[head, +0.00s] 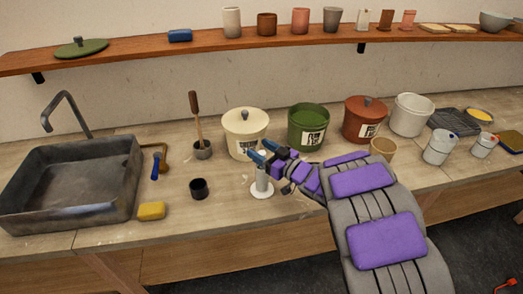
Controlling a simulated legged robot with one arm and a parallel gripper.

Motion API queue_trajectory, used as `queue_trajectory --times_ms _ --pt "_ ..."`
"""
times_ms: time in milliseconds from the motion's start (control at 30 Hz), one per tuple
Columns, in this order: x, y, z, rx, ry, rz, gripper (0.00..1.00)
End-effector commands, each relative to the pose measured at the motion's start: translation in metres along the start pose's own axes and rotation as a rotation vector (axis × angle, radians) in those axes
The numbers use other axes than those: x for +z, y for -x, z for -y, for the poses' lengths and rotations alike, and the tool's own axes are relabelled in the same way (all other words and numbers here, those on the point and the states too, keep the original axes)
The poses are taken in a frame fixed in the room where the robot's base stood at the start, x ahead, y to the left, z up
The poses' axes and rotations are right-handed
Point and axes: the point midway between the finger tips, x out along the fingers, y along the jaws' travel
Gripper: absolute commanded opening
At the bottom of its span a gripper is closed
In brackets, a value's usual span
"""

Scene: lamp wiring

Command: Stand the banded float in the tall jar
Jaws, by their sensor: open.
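A slim pale cylinder on a round white foot (262,191) stands upright on the bench and looks like the tall jar. My gripper (264,152) is open, its blue fingertips pointing left just above or in front of the cylinder's top. The gripper hides part of the cylinder's upper end, and I cannot tell whether they touch. I cannot make out the banded float; it may be hidden or too small to see. Nothing is clearly visible between the fingers.
A small black cup (198,188), yellow sponge (151,211) and grey sink (72,185) lie left. A tan cup (383,149) stands beside my arm. Bare bench lies around the white foot.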

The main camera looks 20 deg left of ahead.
Motion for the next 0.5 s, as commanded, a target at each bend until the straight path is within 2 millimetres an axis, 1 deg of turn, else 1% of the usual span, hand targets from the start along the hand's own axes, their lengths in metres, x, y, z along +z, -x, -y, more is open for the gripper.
queue_trajectory --times_ms 167,500 --pt "-0.002 0.02 -0.001 0.002 -0.001 0.0 0.62" --pt "-0.001 0.095 -0.002 0.005 -0.001 0.006 0.62"
